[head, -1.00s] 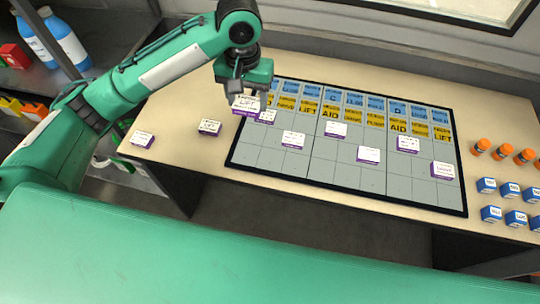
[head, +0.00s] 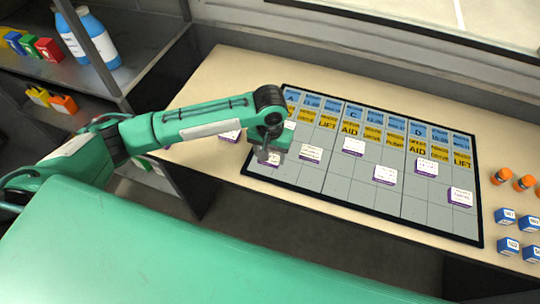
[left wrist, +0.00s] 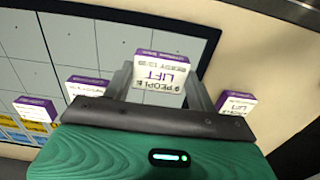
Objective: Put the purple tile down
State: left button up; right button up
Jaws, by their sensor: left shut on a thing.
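My left gripper (head: 268,157) is shut on a purple tile with a white face, which shows between the fingers in the left wrist view (left wrist: 160,75). Its lettering, including LIFT, is upside down there. In the head view the gripper is over the front-left corner of the gridded board (head: 340,190), and the tile is largely covered by the gripper. I cannot tell whether the tile touches the board. My right gripper is not in view.
Other white-faced purple tiles stand on the board, including one (head: 311,153) just right of the gripper. Another tile (head: 230,136) lies on the table left of the board.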

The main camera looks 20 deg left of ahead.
pick_arm(q)
jog(key=shift+f, duration=1.15)
jog(key=shift+f, duration=0.1)
jog(key=o, duration=1)
notch_tip(320, 180, up, 12)
jog(key=shift+b, duration=0.45)
